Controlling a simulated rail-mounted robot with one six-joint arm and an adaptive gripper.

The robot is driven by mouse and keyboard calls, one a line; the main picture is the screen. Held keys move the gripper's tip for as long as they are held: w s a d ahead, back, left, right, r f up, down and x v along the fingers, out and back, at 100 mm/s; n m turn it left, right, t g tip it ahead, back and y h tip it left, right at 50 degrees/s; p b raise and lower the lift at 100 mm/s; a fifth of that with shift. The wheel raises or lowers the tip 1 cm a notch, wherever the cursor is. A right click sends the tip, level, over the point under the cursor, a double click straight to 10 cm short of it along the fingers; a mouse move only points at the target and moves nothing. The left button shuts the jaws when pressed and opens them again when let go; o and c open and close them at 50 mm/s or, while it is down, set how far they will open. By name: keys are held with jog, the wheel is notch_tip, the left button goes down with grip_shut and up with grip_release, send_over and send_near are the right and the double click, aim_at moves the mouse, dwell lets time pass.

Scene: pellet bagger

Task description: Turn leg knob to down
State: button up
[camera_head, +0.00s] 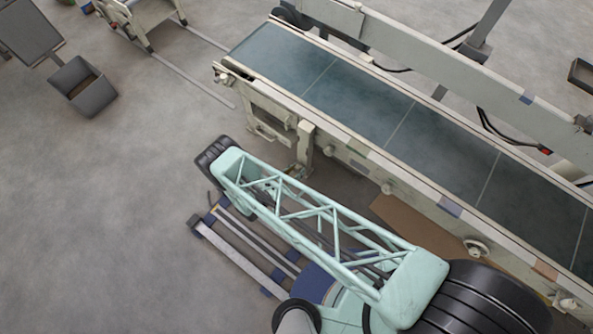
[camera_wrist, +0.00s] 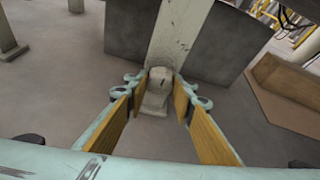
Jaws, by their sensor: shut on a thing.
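The leg knob (camera_wrist: 157,92) is a small pale worn block with a dark mark on it. It sits in the middle of the wrist view, against the beige leg (camera_wrist: 178,38). My gripper (camera_wrist: 159,86) is shut on the knob, with a yellow-padded finger on its left and right sides. In the head view the leg (camera_head: 304,150) stands under the near side of the conveyor (camera_head: 385,160). My arm covers the area around the leg's lower end there, and I cannot make out the knob. I cannot tell which way the knob's mark points.
The conveyor frame runs close above and behind my arm. A handwheel (camera_head: 476,247) sticks out of its side, and a brown panel (camera_head: 418,226) lies below. A grey bin (camera_head: 82,87) stands far left.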

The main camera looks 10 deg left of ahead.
jog(key=shift+n, duration=0.3)
jog(key=o, duration=0.8)
jog(key=shift+o, duration=0.2)
jog(key=shift+s+a, duration=0.1)
jog(key=v, duration=1.1)
jog(key=shift+s+a+r, duration=0.2)
jog(key=shift+s+a, duration=0.05)
jog(key=shift+a, duration=0.05)
dwell(0.5)
